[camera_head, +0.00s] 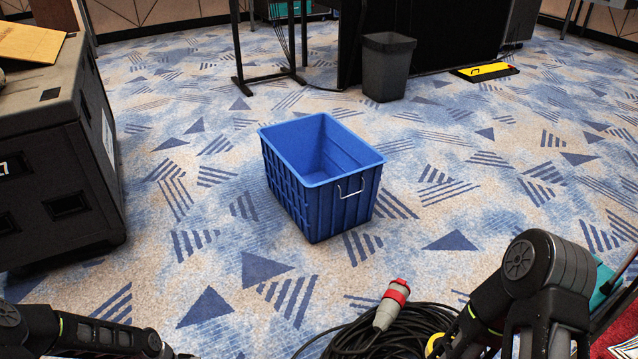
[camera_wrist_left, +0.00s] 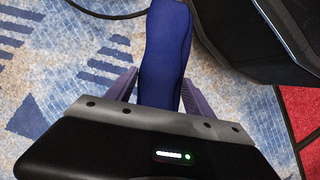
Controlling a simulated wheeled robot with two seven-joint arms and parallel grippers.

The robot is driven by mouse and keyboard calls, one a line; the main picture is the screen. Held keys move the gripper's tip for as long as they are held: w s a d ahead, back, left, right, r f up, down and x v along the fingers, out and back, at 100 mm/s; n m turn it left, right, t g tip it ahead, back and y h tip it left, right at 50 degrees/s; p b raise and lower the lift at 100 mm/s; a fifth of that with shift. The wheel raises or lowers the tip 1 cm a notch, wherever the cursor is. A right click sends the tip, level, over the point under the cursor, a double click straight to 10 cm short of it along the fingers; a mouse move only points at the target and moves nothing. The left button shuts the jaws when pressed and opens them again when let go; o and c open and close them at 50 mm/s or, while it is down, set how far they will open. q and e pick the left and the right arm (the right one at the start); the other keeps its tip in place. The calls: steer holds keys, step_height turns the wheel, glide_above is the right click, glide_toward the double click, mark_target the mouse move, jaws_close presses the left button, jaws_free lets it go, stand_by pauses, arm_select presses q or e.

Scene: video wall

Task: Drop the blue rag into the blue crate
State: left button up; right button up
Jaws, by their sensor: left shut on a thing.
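The blue crate (camera_head: 340,208) stands upright on the patterned carpet in the middle of the head view. The part of its inside that shows is empty, and a metal handle is on its near right side. In the left wrist view, my left gripper (camera_wrist_left: 158,88) is shut on the blue rag (camera_wrist_left: 164,50). In the head view only parts of my arms show at the bottom corners. Neither gripper can be made out there, and the rag is not seen there.
A coiled black cable (camera_head: 385,335) with a red and grey plug (camera_head: 391,304) lies in front of the crate. A large black case (camera_head: 55,160) stands at the left. A dark bin (camera_head: 387,68) and a yellow item (camera_head: 487,71) are behind. Carpet around the crate is clear.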

arm_select(q)
steer(key=shift+w+a+r, duration=0.1)
steer(key=shift+w+r, duration=0.2)
steer(key=shift+r, duration=0.1)
steer(key=w+d+r+m, duration=0.1)
steer(key=w+r, duration=0.2)
steer(key=r, duration=0.4)
steer(key=w+d+r+m+g, duration=0.1)
steer(key=w+r, duration=0.3)
steer(key=r, duration=0.4)
steer(key=w+d+r+m, duration=0.1)
steer(key=w+r, duration=0.2)
steer(key=r, duration=0.4)
steer(key=d+r+m, duration=0.2)
steer(key=d+r, duration=0.3)
steer(key=r, duration=0.7)
steer(key=shift+g+y, duration=0.3)
steer(key=shift+g, duration=0.1)
steer(key=shift+w+d, duration=0.1)
